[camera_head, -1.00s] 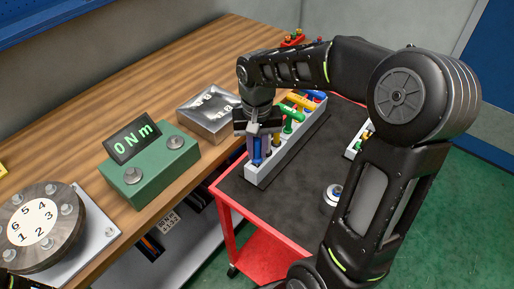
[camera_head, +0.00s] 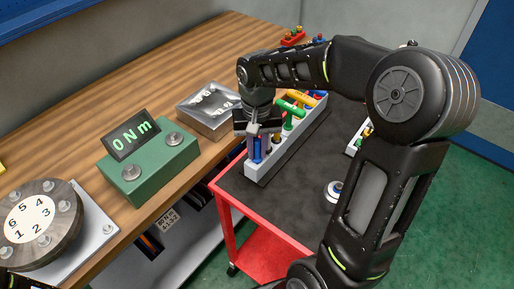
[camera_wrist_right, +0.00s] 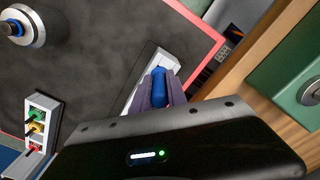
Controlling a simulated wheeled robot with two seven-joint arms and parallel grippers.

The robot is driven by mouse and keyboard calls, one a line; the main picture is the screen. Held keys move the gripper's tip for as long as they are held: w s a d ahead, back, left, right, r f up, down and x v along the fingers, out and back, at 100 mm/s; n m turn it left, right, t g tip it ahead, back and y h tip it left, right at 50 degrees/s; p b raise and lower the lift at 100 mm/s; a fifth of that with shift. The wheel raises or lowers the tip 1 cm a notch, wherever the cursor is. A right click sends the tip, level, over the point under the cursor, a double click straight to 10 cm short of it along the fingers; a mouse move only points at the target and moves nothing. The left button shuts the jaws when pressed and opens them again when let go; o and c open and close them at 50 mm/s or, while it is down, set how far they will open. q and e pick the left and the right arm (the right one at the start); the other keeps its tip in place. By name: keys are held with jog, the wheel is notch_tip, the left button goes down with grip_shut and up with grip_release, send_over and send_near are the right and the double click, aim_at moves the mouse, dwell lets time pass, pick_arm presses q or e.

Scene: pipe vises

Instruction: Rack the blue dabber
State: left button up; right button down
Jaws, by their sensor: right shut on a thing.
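My right gripper (camera_head: 256,138) is shut on the blue dabber (camera_head: 257,150) at the near end of the long grey rack (camera_head: 291,150). The dabber stands roughly upright between the fingers. In the right wrist view, the blue dabber (camera_wrist_right: 160,84) shows between the purple-grey fingers (camera_wrist_right: 161,92), with part of the pale rack (camera_wrist_right: 169,59) behind it. The fingers hide the dabber's lower end, so I cannot tell how deep it sits in the rack. My left gripper is not in view.
Green (camera_head: 289,118) and yellow (camera_head: 298,98) pieces occupy the rack's farther part. The dark cart top (camera_head: 235,188) has a red rim. A small rack (camera_wrist_right: 40,120) and a round white-and-blue piece (camera_wrist_right: 21,27) stand on it. The wooden bench (camera_head: 110,100) adjoins the cart.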

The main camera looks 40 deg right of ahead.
aim_at(257, 140)
jog(key=shift+f, duration=0.25)
dwell(0.7)
jog(key=c, duration=1.2)
grip_release()
jog(key=shift+c, duration=0.2)
notch_tip(257, 140, up, 8)
jog(key=shift+f, duration=0.1)
